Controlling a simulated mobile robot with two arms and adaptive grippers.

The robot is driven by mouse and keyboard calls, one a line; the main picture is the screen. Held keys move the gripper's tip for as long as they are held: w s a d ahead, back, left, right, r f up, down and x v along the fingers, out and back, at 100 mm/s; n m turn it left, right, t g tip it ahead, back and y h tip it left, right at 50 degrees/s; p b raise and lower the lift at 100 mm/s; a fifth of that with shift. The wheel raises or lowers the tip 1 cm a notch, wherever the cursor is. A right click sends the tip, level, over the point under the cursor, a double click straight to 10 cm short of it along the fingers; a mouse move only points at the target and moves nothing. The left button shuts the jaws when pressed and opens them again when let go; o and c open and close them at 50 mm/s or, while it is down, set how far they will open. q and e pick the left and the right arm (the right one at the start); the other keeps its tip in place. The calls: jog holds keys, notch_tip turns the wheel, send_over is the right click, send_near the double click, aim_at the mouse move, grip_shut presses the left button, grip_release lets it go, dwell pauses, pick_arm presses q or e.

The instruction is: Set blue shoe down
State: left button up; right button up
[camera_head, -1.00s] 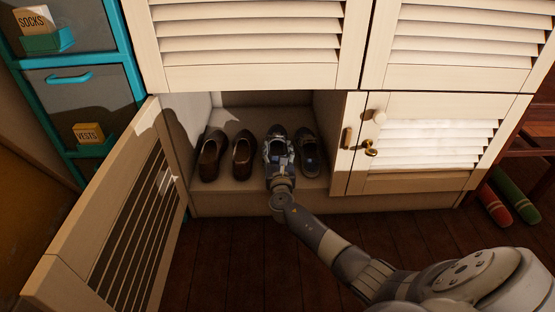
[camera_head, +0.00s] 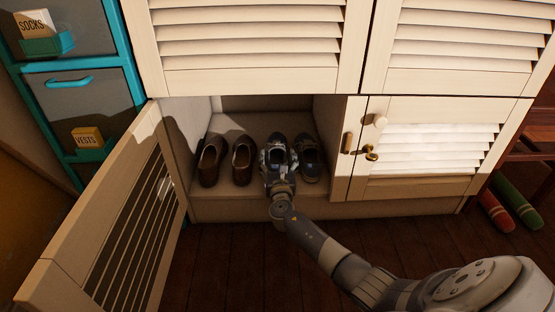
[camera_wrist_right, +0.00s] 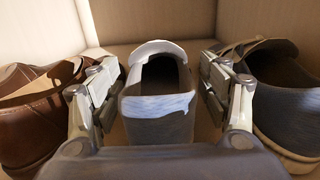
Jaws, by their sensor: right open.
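The blue shoe (camera_head: 277,146) stands on the floor of the open lower wardrobe compartment, its heel towards me. In the right wrist view the blue shoe (camera_wrist_right: 158,122) is upright, with a pale rim around its opening. My right gripper (camera_head: 278,162) is at this shoe; in the right wrist view the gripper (camera_wrist_right: 157,75) is open, one finger on each side of the shoe with a gap showing. A second blue shoe (camera_head: 309,158) stands close on the right, also seen in the right wrist view (camera_wrist_right: 275,105). My left gripper is out of view.
Two brown shoes (camera_head: 226,162) stand to the left; one is beside the left finger. The louvred door (camera_head: 115,220) is open at the left. A closed door (camera_head: 430,150) with a knob is at the right.

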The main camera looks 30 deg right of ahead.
jog(key=p+v, duration=0.5)
jog(key=v, duration=0.5)
jog(key=shift+s+a+r+p, duration=0.15)
jog(key=shift+s+p, duration=0.05)
jog(key=shift+p, duration=0.1)
jog(key=shift+v, duration=0.75)
